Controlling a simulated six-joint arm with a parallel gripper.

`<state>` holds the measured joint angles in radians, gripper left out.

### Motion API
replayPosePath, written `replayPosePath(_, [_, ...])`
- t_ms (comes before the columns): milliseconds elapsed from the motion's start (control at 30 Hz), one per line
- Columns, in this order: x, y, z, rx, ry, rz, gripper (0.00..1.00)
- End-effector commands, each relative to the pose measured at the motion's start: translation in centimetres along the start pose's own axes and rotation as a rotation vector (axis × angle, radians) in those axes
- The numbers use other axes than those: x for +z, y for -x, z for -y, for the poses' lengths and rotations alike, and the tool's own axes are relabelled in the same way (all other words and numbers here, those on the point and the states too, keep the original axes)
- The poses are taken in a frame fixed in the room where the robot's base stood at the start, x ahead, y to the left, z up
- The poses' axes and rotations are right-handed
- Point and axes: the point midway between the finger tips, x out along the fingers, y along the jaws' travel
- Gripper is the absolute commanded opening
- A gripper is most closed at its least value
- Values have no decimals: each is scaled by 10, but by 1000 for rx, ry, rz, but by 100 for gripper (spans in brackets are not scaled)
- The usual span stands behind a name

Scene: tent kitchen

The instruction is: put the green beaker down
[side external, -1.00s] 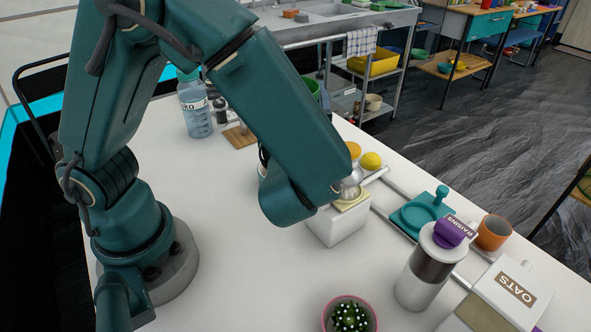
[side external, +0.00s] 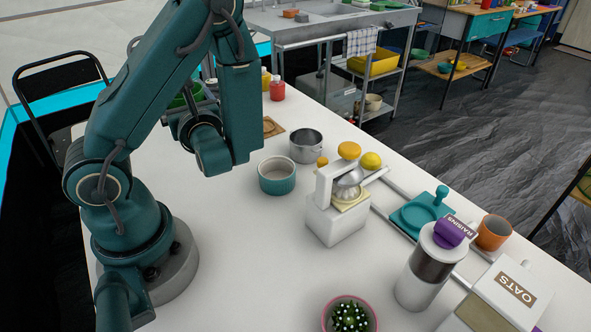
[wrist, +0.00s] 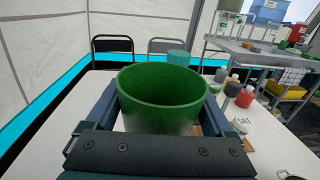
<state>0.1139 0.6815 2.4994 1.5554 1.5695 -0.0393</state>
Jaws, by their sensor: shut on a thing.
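The green beaker (wrist: 160,98) is a wide, open-topped, dark green vessel, upright in the wrist view. My gripper (wrist: 160,110) is shut on it, with one finger on each side of its wall. In the side external view the beaker (side external: 187,95) shows only partly, behind my arm at the upper left of the white table (side external: 235,230). My fingers are mostly hidden there. The beaker's base is hidden in both views, so I cannot tell whether it touches the table.
A teal vessel (wrist: 180,60) stands behind the beaker. A salt shaker (wrist: 243,125) and red bottle (side external: 277,88) are to its right. A teal ramekin (side external: 277,175), metal pot (side external: 306,146) and juicer (side external: 338,220) stand nearer mid-table. The table's front left is clear.

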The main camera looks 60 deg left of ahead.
Motion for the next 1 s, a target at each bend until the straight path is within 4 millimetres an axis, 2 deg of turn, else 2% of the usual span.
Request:
replayPosePath(100, [0,-3,-5,25,0,0,32])
replayPosePath(467, [-2,-3,-5,25,-2,1,32])
replayPosePath(1000, [-57,-3,-4,25,-3,1,32])
